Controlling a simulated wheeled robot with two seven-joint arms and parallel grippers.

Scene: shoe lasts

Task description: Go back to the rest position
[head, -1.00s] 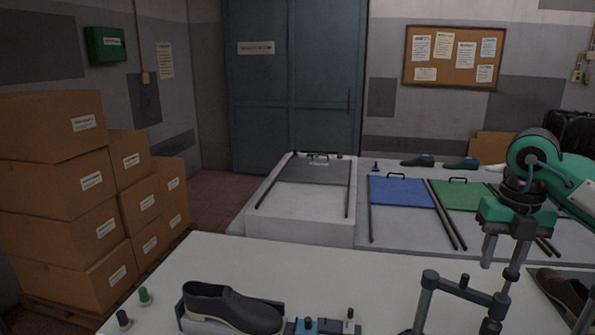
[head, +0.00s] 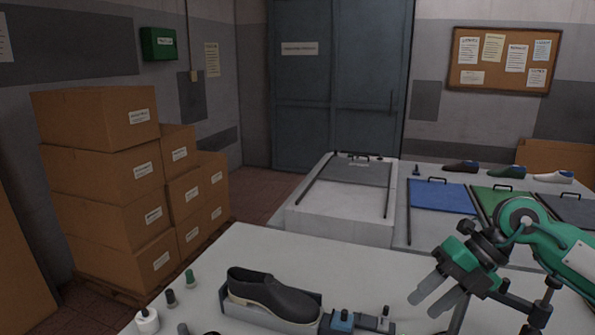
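My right gripper (head: 432,301) is at the lower right of the head view, at the end of a green and grey arm. Its two grey fingers point down and left, with a gap between them and nothing seen in it. It is above the right part of the near table, right of the dark shoe (head: 272,293). The shoe sits in a light grey holder (head: 275,323) on the near white table (head: 262,249). My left gripper is not in view.
Stacked cardboard boxes (head: 105,157) stand on the left. Behind the near table, a long counter carries a grey panel (head: 358,173), a blue panel (head: 440,196) and a green panel (head: 497,203). Several shoes line its back. Small bottles (head: 147,320) stand at the near table's left edge.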

